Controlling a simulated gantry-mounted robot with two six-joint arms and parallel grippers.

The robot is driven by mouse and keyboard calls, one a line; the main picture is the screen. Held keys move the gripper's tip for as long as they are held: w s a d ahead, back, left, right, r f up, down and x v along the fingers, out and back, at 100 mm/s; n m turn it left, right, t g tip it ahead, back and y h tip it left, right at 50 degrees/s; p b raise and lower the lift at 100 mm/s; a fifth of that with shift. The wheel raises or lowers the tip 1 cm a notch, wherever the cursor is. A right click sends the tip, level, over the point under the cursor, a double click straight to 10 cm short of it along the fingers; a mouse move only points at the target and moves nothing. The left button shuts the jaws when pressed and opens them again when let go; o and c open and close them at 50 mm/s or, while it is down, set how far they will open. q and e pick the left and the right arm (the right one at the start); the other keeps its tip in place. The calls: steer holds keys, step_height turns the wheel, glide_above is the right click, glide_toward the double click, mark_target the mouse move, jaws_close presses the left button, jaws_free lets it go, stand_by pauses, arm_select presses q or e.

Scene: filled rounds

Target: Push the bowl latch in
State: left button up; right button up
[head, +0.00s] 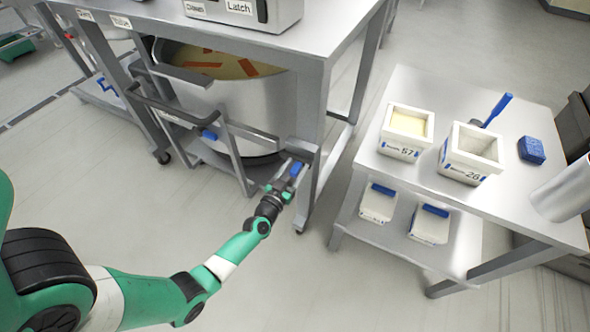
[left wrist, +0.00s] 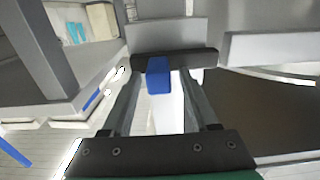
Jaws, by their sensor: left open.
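A small blue latch (head: 296,168) sits on a dark bracket at the front right leg of the steel frame. It also shows in the left wrist view (left wrist: 158,75), in front of a dark bar. My left gripper (head: 285,176) is at the latch, with its fingers open. In the left wrist view the gripper (left wrist: 165,82) has one finger on each side of the blue latch, with nothing clamped. Whether a finger touches it I cannot tell. The big steel bowl (head: 235,107) stands inside the frame, filled with yellowish liquid and orange pieces. My right gripper is out of view.
A grey bench (head: 350,170) stands to the right, holding two white containers (head: 408,130) (head: 470,155) and a blue block (head: 532,150). A box labelled Latch (head: 240,10) sits on the frame's top. A dark handle bar (head: 180,108) crosses before the bowl. Floor in front is clear.

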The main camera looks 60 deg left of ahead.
arm_select(q)
jaws_close()
stand_by(1.4)
